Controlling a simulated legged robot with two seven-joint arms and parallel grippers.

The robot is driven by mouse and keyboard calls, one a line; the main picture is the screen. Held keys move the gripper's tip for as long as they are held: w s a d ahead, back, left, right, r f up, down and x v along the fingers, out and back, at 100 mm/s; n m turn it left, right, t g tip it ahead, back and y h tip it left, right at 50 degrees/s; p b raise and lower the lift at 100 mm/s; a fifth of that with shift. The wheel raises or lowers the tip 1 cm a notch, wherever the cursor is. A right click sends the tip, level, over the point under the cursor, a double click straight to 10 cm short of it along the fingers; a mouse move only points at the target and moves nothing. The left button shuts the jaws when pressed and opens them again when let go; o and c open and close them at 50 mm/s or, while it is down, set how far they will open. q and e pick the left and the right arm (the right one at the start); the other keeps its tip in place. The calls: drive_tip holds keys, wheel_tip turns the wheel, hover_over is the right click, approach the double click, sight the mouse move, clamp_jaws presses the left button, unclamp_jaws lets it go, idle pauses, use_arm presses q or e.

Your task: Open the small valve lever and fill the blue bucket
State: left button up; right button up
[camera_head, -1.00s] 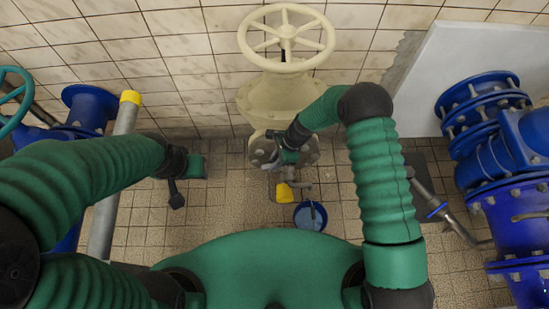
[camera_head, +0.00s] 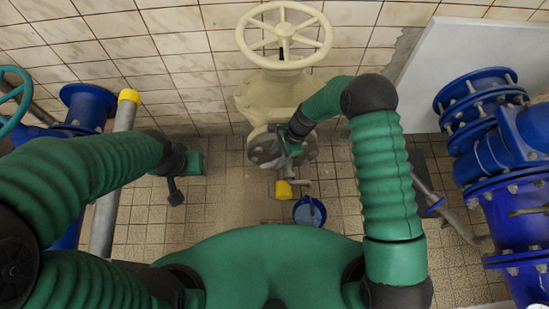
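The blue bucket (camera_head: 298,213) stands on the tiled floor below the big cream valve. Its inside looks lighter blue, with a greyish shape in it that I cannot make out. A short grey pipe (camera_head: 301,183) with a yellow part (camera_head: 283,189) sits just above and left of the bucket. My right gripper (camera_head: 283,162) is by the cream valve's lower flange, above the yellow part. I cannot make out the small lever there, or whether the fingers touch anything. My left gripper (camera_head: 175,190) hangs over the floor at left, apart from the bucket; its fingers are too dark to judge.
The cream valve with its handwheel (camera_head: 285,65) stands against the tiled wall. Blue flanged pipes (camera_head: 505,205) and a pale slab (camera_head: 450,60) fill the right. A grey pole with a yellow cap (camera_head: 129,97) and blue pipework (camera_head: 88,105) stand at left. Floor between is clear.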

drive_tip(key=p+v, duration=0.2)
drive_tip(key=v, duration=1.2)
drive_tip(key=shift+d+f, duration=0.1)
